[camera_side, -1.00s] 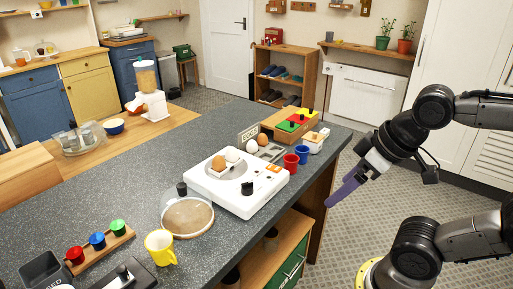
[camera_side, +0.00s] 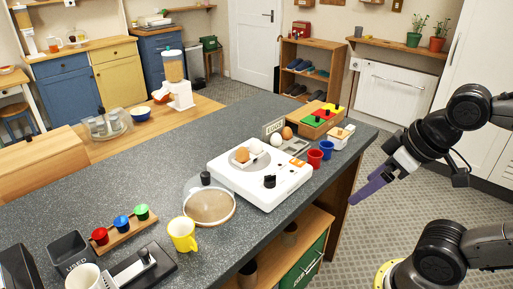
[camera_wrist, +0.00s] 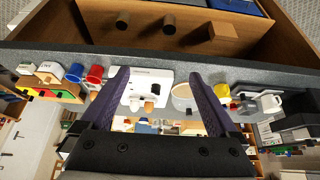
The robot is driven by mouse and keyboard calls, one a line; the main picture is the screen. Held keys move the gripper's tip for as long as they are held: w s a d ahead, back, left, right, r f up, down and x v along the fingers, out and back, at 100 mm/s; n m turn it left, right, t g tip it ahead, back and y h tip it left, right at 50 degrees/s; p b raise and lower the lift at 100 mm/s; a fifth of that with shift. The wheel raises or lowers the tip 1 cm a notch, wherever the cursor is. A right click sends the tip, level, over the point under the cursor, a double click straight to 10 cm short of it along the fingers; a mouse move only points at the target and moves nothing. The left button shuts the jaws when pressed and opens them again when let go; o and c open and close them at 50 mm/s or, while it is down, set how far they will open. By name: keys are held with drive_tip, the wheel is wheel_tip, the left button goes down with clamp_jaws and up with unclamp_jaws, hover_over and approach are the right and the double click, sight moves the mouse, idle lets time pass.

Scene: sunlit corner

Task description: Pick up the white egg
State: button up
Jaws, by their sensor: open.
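In the side view, a white egg (camera_side: 255,147) sits beside a brown egg (camera_side: 242,155) on the round plate of a white appliance (camera_side: 284,181) on the dark counter. A second white egg (camera_side: 276,139) and a second brown egg (camera_side: 287,132) are just behind, at a grey tray. My gripper (camera_side: 362,197) is off the counter's right side, apart from all the eggs, pointing down-left. In the wrist view, my gripper (camera_wrist: 158,73) has its two purple fingers spread wide with nothing between them. The appliance (camera_wrist: 165,76) shows far beyond them; its eggs are small there and hard to separate.
A red cup (camera_side: 314,159) and a blue cup (camera_side: 327,150) stand near the counter edge, right of the appliance. A round glass lid (camera_side: 209,207) and a yellow mug (camera_side: 182,234) are to its left. The counter edge and open shelf lie between my gripper and the eggs.

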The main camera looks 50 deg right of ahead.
drive_tip(key=shift+c, duration=0.8)
